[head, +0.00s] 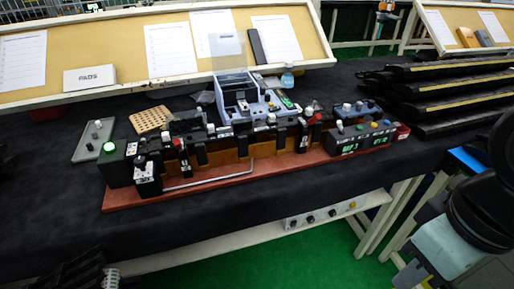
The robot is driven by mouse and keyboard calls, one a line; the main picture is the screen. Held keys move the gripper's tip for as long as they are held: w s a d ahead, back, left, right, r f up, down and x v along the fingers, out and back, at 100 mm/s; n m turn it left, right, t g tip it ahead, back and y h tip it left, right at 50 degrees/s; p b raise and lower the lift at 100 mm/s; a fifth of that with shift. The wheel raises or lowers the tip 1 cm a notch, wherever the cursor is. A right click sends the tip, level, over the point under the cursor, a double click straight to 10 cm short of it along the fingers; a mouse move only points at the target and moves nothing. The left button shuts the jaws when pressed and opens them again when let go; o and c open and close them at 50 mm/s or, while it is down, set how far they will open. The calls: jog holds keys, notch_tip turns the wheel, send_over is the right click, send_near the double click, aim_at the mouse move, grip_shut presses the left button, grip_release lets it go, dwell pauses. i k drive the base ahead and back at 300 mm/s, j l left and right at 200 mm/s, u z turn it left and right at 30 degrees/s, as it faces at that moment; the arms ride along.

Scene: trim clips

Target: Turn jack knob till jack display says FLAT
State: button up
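A long fixture on a red base board (235,187) lies across the dark-covered bench. At its right end is a black control box (362,141) with several small knobs on top and two green displays. The left display (348,149) seems to read "GAP 3"; the right display (380,140) is too small to read surely. I cannot tell which knob or display is the jack's. At the left end stands a black box with a lit green button (109,147). Part of my arm shows at the lower right, apart from the fixture; its fingers cannot be made out.
A grey-blue device (238,97) stands behind the fixture. A grey plate (93,141) and a perforated tan block (151,119) lie at left. Long black trim pieces (440,68) are stacked at right. The cloth before the fixture (225,218) is clear.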

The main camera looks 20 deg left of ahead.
aim_at(140, 162)
jog(key=k, duration=0.35)
jog(key=k+u, duration=0.1)
jog(key=u, duration=0.3)
jog(key=k+u, duration=0.1)
jog(key=u, duration=0.25)
jog(key=k+j+u, duration=0.1)
jog(key=u, duration=0.3)
jog(key=l+u, duration=0.5)
jog(key=l, duration=0.25)
jog(key=z, duration=0.65)
jog(key=k, duration=0.05)
